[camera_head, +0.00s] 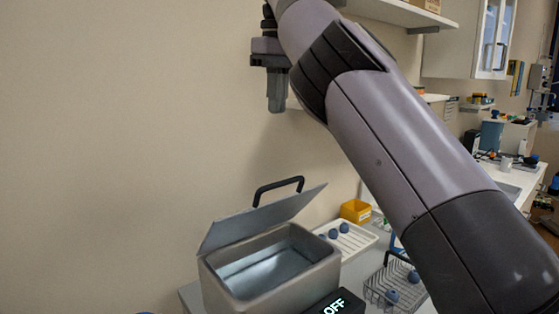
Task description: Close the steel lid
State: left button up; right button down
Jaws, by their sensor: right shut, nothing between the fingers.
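The steel lid (262,217) is open and tilted up at the back of a grey steel box (275,265). A black handle (278,187) stands on the lid. The box's inside is in view and looks empty except for some brightness on its floor. My right gripper (277,107) points down, shut and empty, well above the lid and apart from it. My right arm crosses the view from the lower right. My left gripper is not in view.
A black display reading OFF (338,304) is at the box's front right. A white rack (352,238) with blue balls, a yellow bin (355,211) and a wire basket (391,285) stand to the right. The wall is behind. A shelf (400,12) hangs above.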

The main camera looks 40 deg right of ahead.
jog(key=shift+s+a+f, duration=0.1)
jog(key=shift+s+f, duration=0.15)
jog(key=shift+f, duration=1.75)
jog(key=shift+s+f, duration=0.25)
jog(key=shift+f, duration=1.8)
jog(key=shift+s+a+f, duration=0.1)
jog(key=shift+s+f, duration=0.15)
jog(key=shift+f, duration=1.75)
jog(key=shift+d+f, duration=0.1)
